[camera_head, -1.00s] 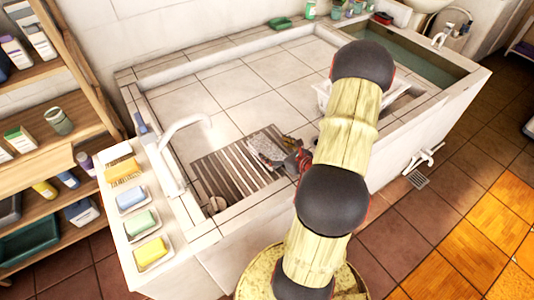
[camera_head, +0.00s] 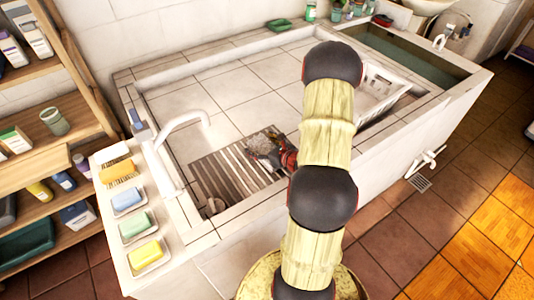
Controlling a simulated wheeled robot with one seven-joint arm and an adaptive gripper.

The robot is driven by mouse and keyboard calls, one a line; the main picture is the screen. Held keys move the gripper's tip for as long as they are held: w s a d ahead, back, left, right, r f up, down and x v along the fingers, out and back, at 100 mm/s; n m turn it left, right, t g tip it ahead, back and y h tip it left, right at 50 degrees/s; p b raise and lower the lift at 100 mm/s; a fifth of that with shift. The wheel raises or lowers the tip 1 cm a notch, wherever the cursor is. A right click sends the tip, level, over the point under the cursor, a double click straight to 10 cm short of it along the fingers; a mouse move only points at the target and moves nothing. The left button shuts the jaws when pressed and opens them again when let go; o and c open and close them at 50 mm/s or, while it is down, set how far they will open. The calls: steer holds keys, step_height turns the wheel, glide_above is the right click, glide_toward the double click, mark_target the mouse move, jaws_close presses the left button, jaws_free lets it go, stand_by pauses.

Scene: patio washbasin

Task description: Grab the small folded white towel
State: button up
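The small folded white towel (camera_head: 257,143) looks greyish white and speckled. It lies on the dark slatted rack (camera_head: 215,165) in the washbasin, near the rack's back right corner. My gripper (camera_head: 274,154), dark with red parts, is at the towel's right side and covers part of it. The fingers are small and blurred, so I cannot tell whether they touch the towel or are open or shut.
A white basket (camera_head: 388,80) stands in the basin to the right, behind my arm. A white faucet (camera_head: 180,125) rises at the left rim. Soap dishes with a brush and coloured blocks line the left ledge (camera_head: 108,204). The tiled basin floor (camera_head: 225,88) behind the rack is clear.

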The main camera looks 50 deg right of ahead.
steer(key=shift+c, duration=1.2)
steer(key=c, duration=1.1)
steer(key=shift+c, duration=0.3)
